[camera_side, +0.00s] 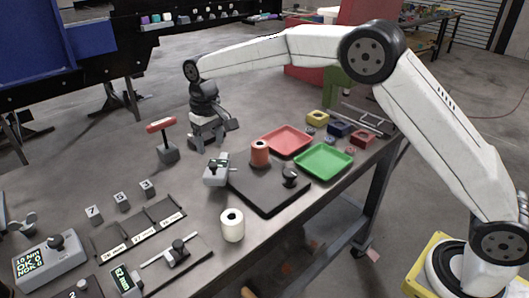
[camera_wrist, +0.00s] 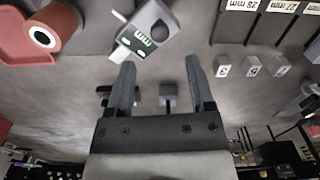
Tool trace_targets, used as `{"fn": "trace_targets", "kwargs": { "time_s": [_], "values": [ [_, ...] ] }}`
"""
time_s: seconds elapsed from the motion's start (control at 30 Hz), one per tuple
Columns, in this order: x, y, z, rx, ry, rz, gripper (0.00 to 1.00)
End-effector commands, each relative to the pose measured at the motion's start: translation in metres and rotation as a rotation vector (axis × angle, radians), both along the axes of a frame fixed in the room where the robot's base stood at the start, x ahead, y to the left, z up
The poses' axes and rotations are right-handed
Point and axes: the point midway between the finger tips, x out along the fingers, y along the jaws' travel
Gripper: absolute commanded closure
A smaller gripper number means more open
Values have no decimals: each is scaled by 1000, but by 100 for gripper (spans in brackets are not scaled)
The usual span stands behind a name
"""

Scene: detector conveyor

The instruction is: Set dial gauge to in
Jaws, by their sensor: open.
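The small grey instrument on the table looks like the dial gauge (camera_side: 216,170). It stands left of the orange cylinder in the side view. In the wrist view the gauge (camera_wrist: 150,30) is tilted, with "mm" readable on a green and white face and a dark round part beside it. My gripper (camera_side: 207,143) is above the table, behind the gauge in the side view. In the wrist view my gripper (camera_wrist: 160,62) has its fingers spread, with nothing held between them. The gauge lies beyond the fingertips, apart from them. No "in" marking is readable.
A red-handled stand (camera_side: 167,152), a white roll (camera_side: 232,226), numbered blocks (camera_side: 121,201) and a display box (camera_side: 45,262) are nearby. Red (camera_side: 286,139) and green (camera_side: 324,160) trays lie right.

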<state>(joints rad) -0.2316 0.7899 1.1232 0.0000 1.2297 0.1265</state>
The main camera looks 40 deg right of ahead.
Motion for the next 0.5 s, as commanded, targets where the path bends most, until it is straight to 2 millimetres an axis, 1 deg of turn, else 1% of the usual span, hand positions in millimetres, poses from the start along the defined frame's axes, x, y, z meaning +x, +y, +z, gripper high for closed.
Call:
{"fn": "trace_targets", "kwargs": {
  "time_s": [0.3, 0.5],
  "values": [
    [-1, 0, -39, 0, 1, 0, 31],
    [0, 0, -57, 0, 1, 0, 31]
  ]
}}
